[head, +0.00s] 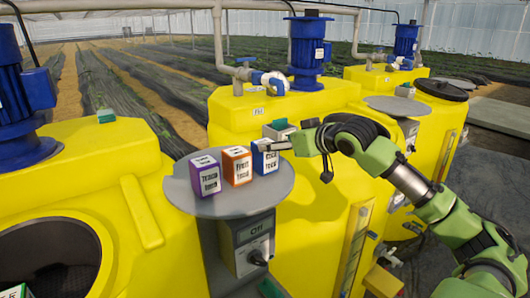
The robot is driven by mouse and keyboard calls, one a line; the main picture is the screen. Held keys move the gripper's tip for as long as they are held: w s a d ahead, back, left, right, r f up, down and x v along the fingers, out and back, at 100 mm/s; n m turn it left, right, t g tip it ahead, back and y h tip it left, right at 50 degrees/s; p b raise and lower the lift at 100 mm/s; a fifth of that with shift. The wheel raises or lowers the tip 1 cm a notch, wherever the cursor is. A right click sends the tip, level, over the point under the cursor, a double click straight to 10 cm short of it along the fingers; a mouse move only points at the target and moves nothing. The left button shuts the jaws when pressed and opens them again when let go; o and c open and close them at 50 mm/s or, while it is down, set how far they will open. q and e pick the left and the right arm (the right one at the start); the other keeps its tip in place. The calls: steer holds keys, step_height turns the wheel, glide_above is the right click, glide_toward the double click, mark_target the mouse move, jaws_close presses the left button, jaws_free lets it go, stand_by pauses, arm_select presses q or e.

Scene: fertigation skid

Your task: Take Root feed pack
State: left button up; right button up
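Three box-shaped packs stand upright side by side on a round grey plate (228,202). The left one is a purple pack (205,177), the middle one an orange pack (237,167), the right one a blue pack (265,160). Each has a white label ending in "feed"; the first words are too small to read surely, so I cannot tell which is Root feed. My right gripper (279,144) reaches in from the right, its fingertips at the upper right of the blue pack. Whether they grip it is unclear. My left gripper is not in view.
Yellow tanks (330,165) with blue motors (307,55) surround the plate. A grey box marked "Off" with a knob (250,246) sits below the plate. A round dark opening (45,255) is at lower left. A grey pipe (218,40) rises behind the plate.

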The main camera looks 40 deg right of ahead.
mark_target(265, 156)
steer(key=shift+d+p+x, duration=0.2)
steer(key=shift+p+x, duration=0.8)
steer(key=shift+x, duration=0.55)
steer(key=shift+d+p+x, duration=0.2)
steer(key=shift+p+x, duration=0.8)
steer(key=shift+x, duration=0.6)
steer(key=shift+w+f, duration=0.25)
steer(key=shift+f, duration=0.15)
steer(key=c, duration=1.5)
steer(key=shift+r, duration=0.1)
